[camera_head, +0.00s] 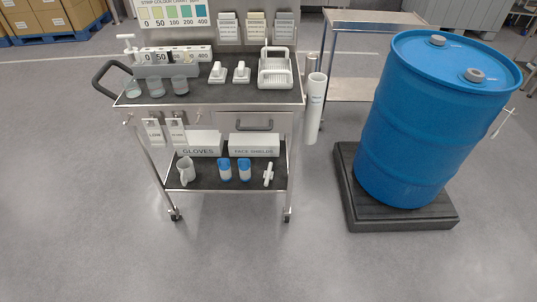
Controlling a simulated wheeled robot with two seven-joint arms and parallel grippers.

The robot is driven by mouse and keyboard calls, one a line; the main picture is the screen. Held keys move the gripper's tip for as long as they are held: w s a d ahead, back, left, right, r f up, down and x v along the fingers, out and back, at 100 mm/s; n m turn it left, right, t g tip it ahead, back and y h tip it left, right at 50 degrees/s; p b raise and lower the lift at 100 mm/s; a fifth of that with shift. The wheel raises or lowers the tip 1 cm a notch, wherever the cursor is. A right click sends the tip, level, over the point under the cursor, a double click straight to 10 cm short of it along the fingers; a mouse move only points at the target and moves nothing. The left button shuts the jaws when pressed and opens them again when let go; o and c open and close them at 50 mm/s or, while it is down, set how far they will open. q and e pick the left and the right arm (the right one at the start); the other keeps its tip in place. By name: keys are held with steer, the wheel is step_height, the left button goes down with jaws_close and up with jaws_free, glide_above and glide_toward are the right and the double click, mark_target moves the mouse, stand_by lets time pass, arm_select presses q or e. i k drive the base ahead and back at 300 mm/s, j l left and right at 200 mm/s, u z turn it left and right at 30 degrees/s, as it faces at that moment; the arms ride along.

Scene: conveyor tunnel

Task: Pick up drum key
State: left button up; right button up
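A small white T-shaped tool (268,174), which looks like the drum key, is at the right end of the cart's lower shelf (205,178). It is to the right of two blue-and-white containers and below the face shields box; it is too small to make out fully. The blue drum (415,125) stands on a black pallet (400,218) at the right, with two grey caps on its top. Neither of my grippers shows in the head view.
The steel cart (210,93) holds beakers, a white rack (275,70) and small white items on top. A white jug (186,170) and boxes are below. The floor in front is clear.

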mark_target(267, 176)
steer(key=i+l, duration=0.3)
steer(key=i, duration=0.15)
steer(key=i+l, duration=0.35)
steer(key=i+j+u, duration=0.05)
steer(key=i, duration=0.05)
